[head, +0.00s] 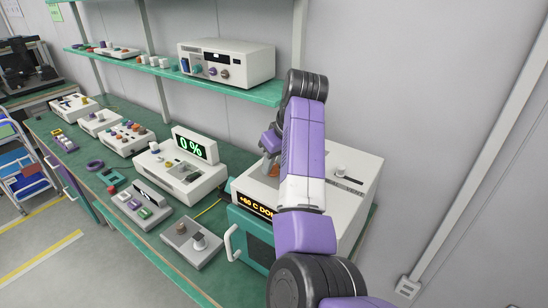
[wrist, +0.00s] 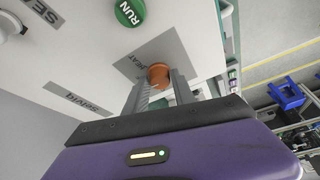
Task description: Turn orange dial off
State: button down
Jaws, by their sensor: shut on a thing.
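The orange dial (wrist: 158,75) sits on a grey label plate, partly legible as ending in "EAT", on a white panel in the wrist view. My gripper (wrist: 158,84) has its two grey fingers on either side of the dial and is shut on it. In the head view my gripper (head: 269,145) is at the top of the white oven-like box (head: 355,165), mostly behind my purple arm. A bit of orange shows there near the fingers. The box's front display reads "+60 C DO", with the rest covered by my arm.
A green RUN button (wrist: 130,12) is near the dial, and a white knob (wrist: 12,25) is at the left. A device showing 0 % (head: 190,148) stands on the green bench. A shelf (head: 150,68) with a white instrument (head: 228,62) is above. A white door handle (head: 233,243) juts from the box.

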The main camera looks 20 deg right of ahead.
jog(key=shift+n, duration=0.3)
jog(key=c, duration=1.1)
grip_release()
jog(key=shift+o, duration=0.2)
jog(key=shift+r, duration=0.1)
jog(key=v, duration=0.6)
jog(key=shift+r, duration=0.1)
jog(key=shift+p+v, duration=0.6)
jog(key=shift+v, duration=0.15)
jog(key=shift+d, duration=0.1)
